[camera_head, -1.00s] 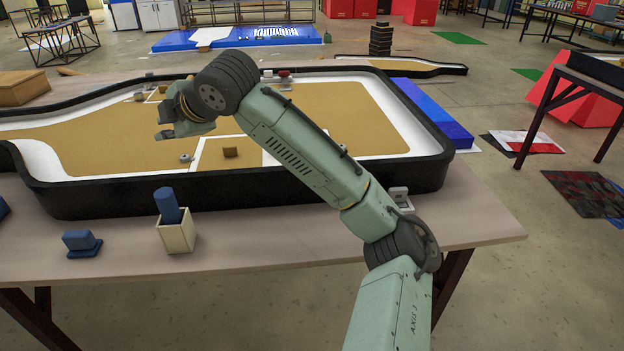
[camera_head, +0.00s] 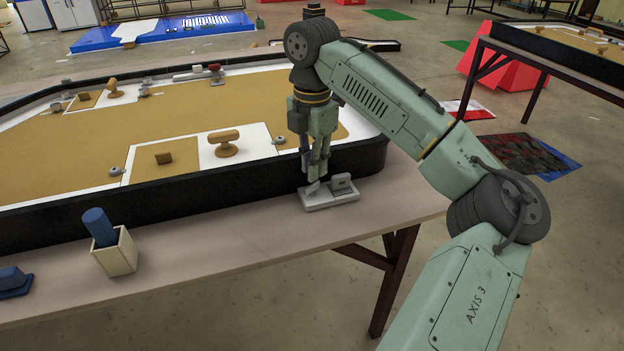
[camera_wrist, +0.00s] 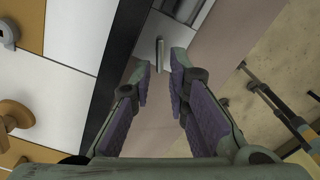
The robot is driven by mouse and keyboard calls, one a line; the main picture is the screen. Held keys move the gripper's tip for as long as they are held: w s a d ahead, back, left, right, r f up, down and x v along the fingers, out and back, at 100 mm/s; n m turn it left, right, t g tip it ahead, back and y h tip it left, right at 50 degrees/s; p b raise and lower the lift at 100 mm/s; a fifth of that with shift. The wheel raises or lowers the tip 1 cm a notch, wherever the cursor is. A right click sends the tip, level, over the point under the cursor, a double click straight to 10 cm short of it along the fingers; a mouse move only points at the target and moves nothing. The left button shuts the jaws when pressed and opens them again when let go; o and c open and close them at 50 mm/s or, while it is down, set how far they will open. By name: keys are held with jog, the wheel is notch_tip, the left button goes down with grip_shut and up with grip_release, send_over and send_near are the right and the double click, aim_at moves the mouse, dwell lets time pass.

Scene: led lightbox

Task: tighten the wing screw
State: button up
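A small pale grey fixture (camera_head: 322,202) sits on the table's front strip at right, outside the black rim. It carries a raised block (camera_head: 344,184). A thin upright grey fin, which looks like the wing screw (camera_wrist: 159,54), shows in the wrist view just beyond my fingertips, roughly between their lines. My gripper (camera_head: 314,178) points down directly over the left part of the fixture. In the wrist view my gripper (camera_wrist: 162,72) is open, with a narrow gap and nothing held. I cannot tell whether the fingers touch the fin. The screw's base is hidden.
The black rim (camera_head: 215,203) of the lightbox board runs close behind my gripper. Tan knobs (camera_head: 223,143) stand on the board. A cream box (camera_head: 114,254) with a blue cylinder (camera_head: 99,226) and a blue block (camera_head: 12,281) stand at left. The table between is clear.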

aim_at(312, 184)
jog(key=shift+f, duration=2.2)
grip_shut()
